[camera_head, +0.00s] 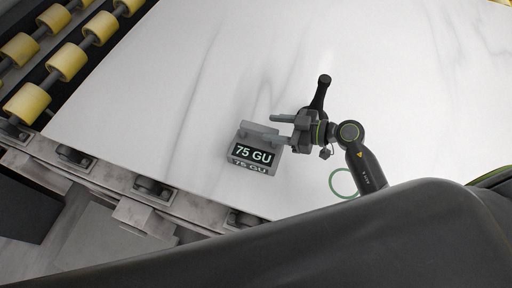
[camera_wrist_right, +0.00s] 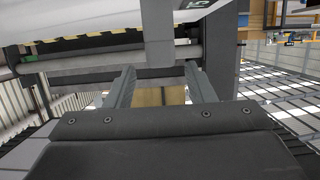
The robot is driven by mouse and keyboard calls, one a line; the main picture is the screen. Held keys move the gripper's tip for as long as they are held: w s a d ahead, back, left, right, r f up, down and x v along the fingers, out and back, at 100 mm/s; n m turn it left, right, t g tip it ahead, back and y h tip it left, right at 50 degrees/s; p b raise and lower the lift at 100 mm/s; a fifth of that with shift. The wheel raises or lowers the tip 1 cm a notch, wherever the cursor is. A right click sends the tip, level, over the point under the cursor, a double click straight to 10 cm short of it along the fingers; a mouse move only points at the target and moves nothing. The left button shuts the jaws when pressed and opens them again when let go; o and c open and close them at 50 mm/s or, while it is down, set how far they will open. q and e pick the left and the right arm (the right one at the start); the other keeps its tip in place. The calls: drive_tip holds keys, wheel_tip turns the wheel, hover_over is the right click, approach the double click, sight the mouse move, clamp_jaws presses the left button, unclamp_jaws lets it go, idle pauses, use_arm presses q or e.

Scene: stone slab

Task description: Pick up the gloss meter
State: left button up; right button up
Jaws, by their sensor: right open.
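The gloss meter (camera_head: 252,152) is a grey block with a dark display reading "75 GU", resting on the white marbled slab (camera_head: 330,40) near its front edge. My right gripper (camera_head: 274,128) is open at the meter's upper right side, its two fingers pointing left. One finger overlaps the top of the meter in the head view; I cannot tell whether it touches. In the right wrist view the two fingers (camera_wrist_right: 162,88) stand apart with nothing clearly gripped between them. My left gripper is not in view.
A green ring (camera_head: 343,183) marks the slab to the right of the meter, beside my right arm. Yellow rollers (camera_head: 66,62) run along the left, beyond the slab's edge. The upper part of the slab is clear.

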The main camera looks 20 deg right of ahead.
sight(263, 128)
drive_tip(key=x, duration=0.5)
drive_tip(key=shift+s+a+f+p, duration=0.1)
drive_tip(key=shift+f+p, duration=0.2)
drive_tip(key=shift+p, duration=0.1)
drive_tip(key=shift+c, duration=0.9)
drive_tip(key=c, duration=0.9)
